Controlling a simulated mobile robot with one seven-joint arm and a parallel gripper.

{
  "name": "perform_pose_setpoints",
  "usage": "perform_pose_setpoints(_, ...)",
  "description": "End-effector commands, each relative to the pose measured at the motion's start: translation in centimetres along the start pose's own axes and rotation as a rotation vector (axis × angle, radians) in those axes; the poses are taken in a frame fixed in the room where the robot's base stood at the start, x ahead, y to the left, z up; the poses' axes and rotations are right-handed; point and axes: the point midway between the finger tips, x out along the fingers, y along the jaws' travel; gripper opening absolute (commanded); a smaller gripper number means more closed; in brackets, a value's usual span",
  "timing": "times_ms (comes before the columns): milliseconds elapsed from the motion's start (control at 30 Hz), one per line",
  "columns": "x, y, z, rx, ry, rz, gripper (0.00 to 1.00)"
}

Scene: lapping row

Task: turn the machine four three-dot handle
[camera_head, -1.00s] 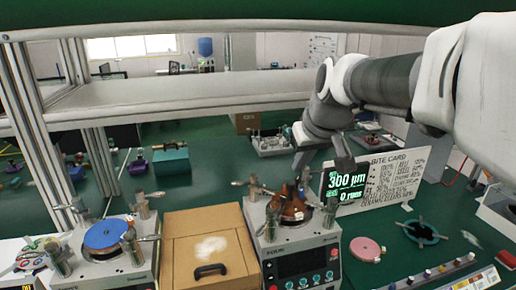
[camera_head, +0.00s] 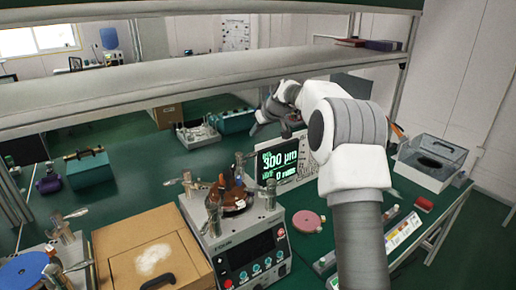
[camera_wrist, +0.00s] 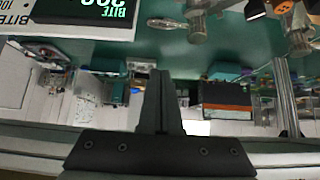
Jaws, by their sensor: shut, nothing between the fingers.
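A lapping machine (camera_head: 245,250) with a dark front panel stands in the middle of the head view. Several metal posts with handles ring its brown top plate (camera_head: 232,200): a left one (camera_head: 188,184), a front one (camera_head: 214,215), a back one (camera_head: 241,165) and a right one (camera_head: 270,193). I cannot make out the dots on any handle. My gripper (camera_head: 257,128) is behind and above the machine, apart from it. In the wrist view my gripper (camera_wrist: 161,78) is shut and empty, with metal posts (camera_wrist: 196,22) near the top edge.
A green-lit display (camera_head: 282,160) stands behind the machine. A cardboard-coloured box (camera_head: 150,240) is left of it, then another machine with a blue disc (camera_head: 22,270). A pink disc (camera_head: 306,221) lies to the right. A grey shelf (camera_head: 160,88) spans above.

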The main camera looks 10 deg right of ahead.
Motion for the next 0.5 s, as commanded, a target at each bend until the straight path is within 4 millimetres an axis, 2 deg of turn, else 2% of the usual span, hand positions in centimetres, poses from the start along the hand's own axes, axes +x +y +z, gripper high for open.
perform_pose_setpoints(267,2.2,0.1,-0.1,0.0,0.002,-0.003,0.0)
perform_pose_setpoints(500,5.8,0.1,-0.1,0.001,0.002,-0.002,0.0)
